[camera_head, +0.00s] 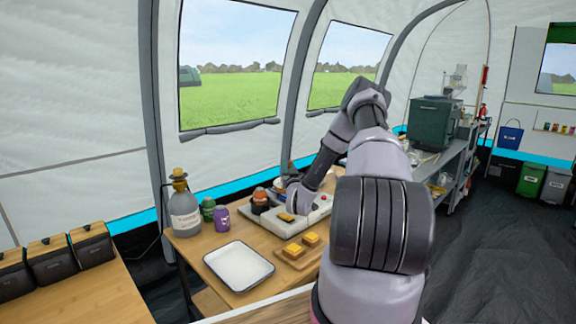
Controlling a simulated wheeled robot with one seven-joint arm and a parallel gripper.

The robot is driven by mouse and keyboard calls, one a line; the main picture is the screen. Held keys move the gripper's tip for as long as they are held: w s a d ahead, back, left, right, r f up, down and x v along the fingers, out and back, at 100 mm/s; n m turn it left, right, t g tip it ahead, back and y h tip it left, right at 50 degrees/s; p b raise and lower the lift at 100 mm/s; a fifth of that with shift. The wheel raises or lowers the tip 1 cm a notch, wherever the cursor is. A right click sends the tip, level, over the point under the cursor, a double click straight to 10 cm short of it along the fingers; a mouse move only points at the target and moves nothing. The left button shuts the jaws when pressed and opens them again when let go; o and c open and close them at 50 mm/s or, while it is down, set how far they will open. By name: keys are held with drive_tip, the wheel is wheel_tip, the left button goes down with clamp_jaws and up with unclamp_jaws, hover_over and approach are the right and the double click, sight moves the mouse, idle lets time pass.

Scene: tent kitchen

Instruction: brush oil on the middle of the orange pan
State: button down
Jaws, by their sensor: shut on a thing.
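My gripper (297,203) is over the white cooker (322,209) on the wooden table, at the end of my arm, which reaches in from the right. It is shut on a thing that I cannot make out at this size. No oil brush can be told apart. A small yellow piece (286,217) shows just below and left of the gripper. A dark round thing with an orange-red top (260,196) stands at the cooker's left end. I cannot tell whether it is the orange pan.
A white tray (239,266) lies at the table's front. A wooden board (290,261) with two yellow-topped pieces lies right of it. A grey bottle (184,212), a green jar (208,209) and a purple jar (221,218) stand at the left. A dark pot stands behind the gripper.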

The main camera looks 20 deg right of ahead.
drive_tip(key=shift+f, duration=0.4)
drive_tip(key=shift+d, duration=0.15)
idle(1.3)
drive_tip(key=shift+r, duration=3)
drive_tip(key=shift+r, duration=0.1)
